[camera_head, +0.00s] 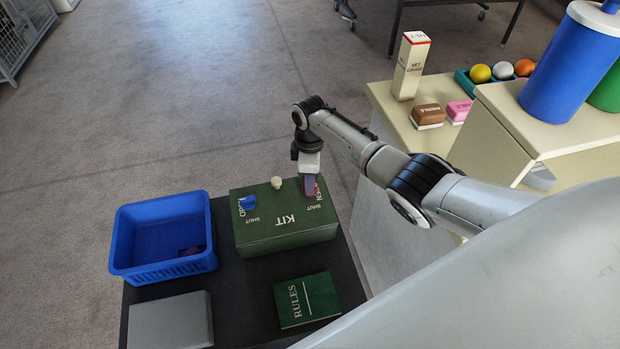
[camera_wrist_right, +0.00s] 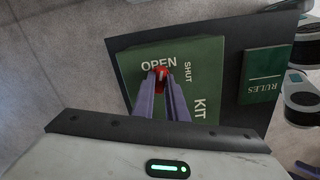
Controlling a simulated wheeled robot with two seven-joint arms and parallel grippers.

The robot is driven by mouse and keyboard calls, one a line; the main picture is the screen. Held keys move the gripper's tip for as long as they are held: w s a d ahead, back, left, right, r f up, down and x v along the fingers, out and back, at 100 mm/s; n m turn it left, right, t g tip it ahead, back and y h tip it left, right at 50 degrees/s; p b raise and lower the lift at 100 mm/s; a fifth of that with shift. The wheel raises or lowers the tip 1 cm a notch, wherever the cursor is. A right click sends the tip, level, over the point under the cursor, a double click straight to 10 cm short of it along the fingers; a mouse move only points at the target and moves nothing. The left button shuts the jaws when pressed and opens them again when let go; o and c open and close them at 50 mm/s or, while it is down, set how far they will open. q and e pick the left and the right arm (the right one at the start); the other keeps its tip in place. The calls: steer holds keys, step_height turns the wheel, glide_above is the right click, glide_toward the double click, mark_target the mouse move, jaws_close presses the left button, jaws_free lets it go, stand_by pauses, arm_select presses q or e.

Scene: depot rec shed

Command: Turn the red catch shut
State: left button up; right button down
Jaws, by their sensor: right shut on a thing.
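The red catch (camera_wrist_right: 161,77) is on the lid of the green kit box (camera_head: 290,236). In the right wrist view it lies just below the word OPEN, with the word SHUT to its right. My right gripper (camera_head: 310,188) reaches down onto the lid's far right part, and its two fingers are shut on the red catch. In the head view the gripper hides most of this catch. A blue catch (camera_head: 248,202) sits at the lid's left, beside its own OPEN and SHUT words. My left gripper is not in view.
A cream knob (camera_head: 276,182) stands at the lid's back edge. On the dark table are a blue crate (camera_head: 128,262) with a small dark thing inside, a grey box (camera_head: 171,322) and a green RULES book (camera_head: 306,300). A cream cabinet (camera_head: 385,98) stands right, under my arm.

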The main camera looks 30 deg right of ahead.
steer(key=m+p, duration=0.1)
steer(key=m, duration=0.2)
steer(key=shift+r, duration=0.15)
steer(key=m+p, duration=0.1)
steer(key=m, duration=0.2)
steer(key=shift+m, duration=0.3)
steer(key=m+p, duration=0.1)
steer(key=m, duration=0.2)
steer(key=shift+m, duration=0.3)
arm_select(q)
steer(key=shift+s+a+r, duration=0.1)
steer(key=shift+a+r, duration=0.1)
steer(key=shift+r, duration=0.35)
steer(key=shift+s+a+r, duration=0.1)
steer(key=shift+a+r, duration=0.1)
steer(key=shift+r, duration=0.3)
arm_select(e)
steer(key=m, duration=0.4)
steer(key=shift+m, duration=0.3)
steer(key=c, duration=1.8)
jaws_free()
steer(key=shift+o, duration=0.2)
